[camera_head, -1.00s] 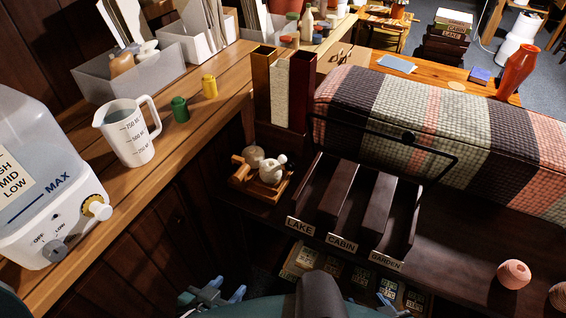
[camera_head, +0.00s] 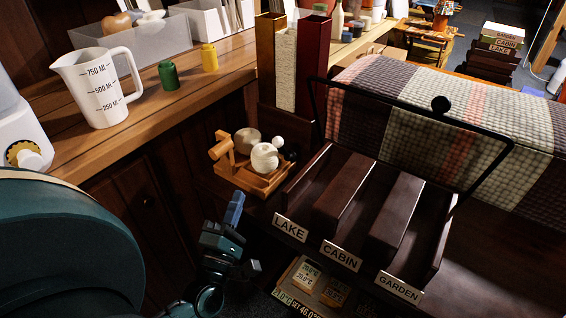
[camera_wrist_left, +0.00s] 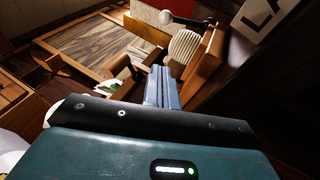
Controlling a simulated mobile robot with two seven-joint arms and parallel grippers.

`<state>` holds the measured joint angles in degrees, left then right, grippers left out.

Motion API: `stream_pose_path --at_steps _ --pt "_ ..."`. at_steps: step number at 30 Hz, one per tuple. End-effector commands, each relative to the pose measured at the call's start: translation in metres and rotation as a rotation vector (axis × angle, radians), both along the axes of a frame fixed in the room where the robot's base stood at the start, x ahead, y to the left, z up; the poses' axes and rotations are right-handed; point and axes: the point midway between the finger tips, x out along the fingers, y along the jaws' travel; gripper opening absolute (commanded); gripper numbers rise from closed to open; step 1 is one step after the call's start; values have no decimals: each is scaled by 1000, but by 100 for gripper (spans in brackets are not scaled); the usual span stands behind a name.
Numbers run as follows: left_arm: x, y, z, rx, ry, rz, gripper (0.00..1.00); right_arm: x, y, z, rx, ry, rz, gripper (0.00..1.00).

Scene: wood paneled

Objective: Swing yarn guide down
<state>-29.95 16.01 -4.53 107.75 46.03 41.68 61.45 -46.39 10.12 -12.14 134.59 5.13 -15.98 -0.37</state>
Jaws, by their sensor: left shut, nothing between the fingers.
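A small wooden winder (camera_head: 250,183) with a crank handle stands on the low ledge, left of the labelled bins. It bears pale yarn balls (camera_head: 264,157) and, at its right side, a dark arm with a white knob (camera_head: 278,143), which looks like the yarn guide. My left gripper (camera_head: 234,206) is shut and empty, just in front of and below the winder. Its blue fingers (camera_wrist_left: 160,80) point towards the winder in the wrist view.
Dark bins labelled LAKE, CABIN and GARDEN (camera_head: 342,254) stand right of the winder, with a black wire frame (camera_head: 418,110) raised behind them. Tall yarn boxes (camera_head: 292,65) rise behind the winder. The wooden counter (camera_head: 160,125) with a measuring jug (camera_head: 100,90) borders the left.

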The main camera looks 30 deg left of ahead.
Motion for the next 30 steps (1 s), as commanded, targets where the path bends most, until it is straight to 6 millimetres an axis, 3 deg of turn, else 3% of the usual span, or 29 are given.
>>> stream_pose_path --at_steps 15,21,30 --pt "91 18 39 3 0 -1 0 2 3 0 4 30 7 49" --pt "110 3 46 4 3 -2 0 4 5 0 6 39 8 49" --pt "116 -1 47 6 5 -2 0 3 5 -6 4 55 11 49"
